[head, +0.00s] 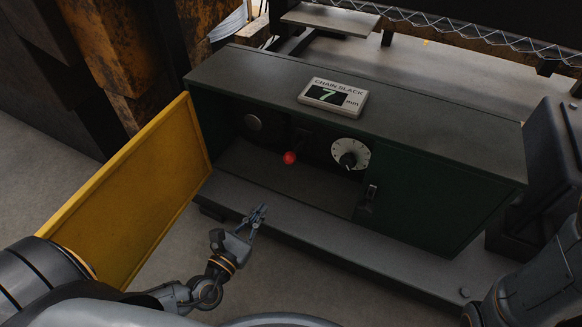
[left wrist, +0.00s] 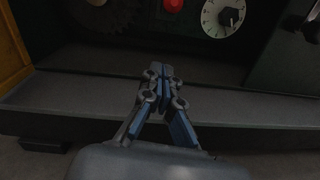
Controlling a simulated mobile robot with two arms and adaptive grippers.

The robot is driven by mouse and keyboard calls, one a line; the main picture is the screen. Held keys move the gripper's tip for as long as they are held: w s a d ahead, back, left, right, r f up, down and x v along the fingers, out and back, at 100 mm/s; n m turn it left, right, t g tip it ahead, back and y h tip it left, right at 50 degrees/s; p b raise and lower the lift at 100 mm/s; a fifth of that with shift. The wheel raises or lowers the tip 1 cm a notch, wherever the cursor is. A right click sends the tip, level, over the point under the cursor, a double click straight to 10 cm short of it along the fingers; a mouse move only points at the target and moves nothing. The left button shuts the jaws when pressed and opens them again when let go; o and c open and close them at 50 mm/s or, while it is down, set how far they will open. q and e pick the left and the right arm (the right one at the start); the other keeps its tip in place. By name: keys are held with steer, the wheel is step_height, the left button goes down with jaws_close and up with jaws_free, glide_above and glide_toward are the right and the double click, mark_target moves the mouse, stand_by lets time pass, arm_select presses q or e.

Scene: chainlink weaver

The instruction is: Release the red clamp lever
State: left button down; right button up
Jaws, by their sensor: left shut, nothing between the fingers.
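The red clamp lever shows as a round red knob (head: 290,158) inside the open compartment of the dark green cabinet (head: 420,209). It also shows at the top edge of the left wrist view (left wrist: 173,5), partly cut off. My left gripper (head: 261,209) is shut and empty, in front of the cabinet's lower ledge, below and to the left of the knob in the head view. Its closed fingers show in the left wrist view (left wrist: 160,72), pointing toward the compartment and apart from the knob. My right gripper is not in view.
A yellow door (head: 135,190) stands open at the left of the compartment. A white dial (head: 351,154) with a black knob is right of the lever. A display (head: 333,96) reading 7 mm chain slack sits on top. A grey ledge (head: 320,235) runs along the front.

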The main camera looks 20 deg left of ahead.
mark_target(295, 151)
arm_select(q)
steer(key=w+b, duration=0.1)
steer(key=w, duration=0.2)
steer(key=w+b, duration=0.1)
steer(key=w, duration=0.2)
steer(key=w+b, duration=0.1)
steer(key=w, duration=0.3)
steer(key=shift+w+d, duration=0.1)
steer(key=shift+d, duration=0.3)
steer(key=shift+w+d+r+p, duration=0.15)
steer(key=shift+r+p, duration=0.25)
steer(key=shift+r, duration=0.65)
steer(key=shift+w+d+r+p, duration=0.15)
steer(key=shift+r+p, duration=0.2)
steer(key=shift+r, duration=0.65)
